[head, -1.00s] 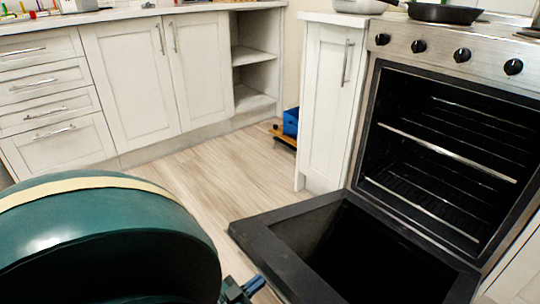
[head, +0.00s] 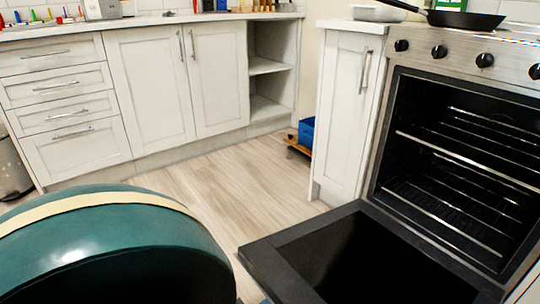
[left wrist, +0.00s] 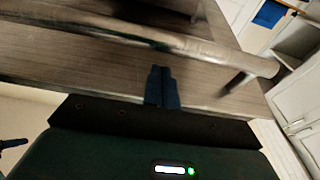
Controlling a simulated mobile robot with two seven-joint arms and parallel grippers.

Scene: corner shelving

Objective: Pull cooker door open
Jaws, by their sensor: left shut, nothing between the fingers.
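The cooker (head: 445,45) stands at the right in the head view, with its dark oven cavity (head: 460,165) and wire racks exposed. Its door (head: 275,262) is folded down, wide open, inner side up. In the left wrist view the door's metallic outer face (left wrist: 60,62) and its long bar handle (left wrist: 130,32) cross the top. My left gripper (left wrist: 161,72) is shut and empty, its fingertips in front of that face, close to the handle. I cannot tell whether they touch. In the head view its fingers are out of sight. My right gripper is not in view.
White cabinets and drawers (head: 70,105) line the back, with open shelves (head: 270,70) at the corner. A narrow cabinet (head: 345,110) adjoins the cooker. A pan (head: 465,19) sits on top. Clear wooden floor (head: 205,175) lies between.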

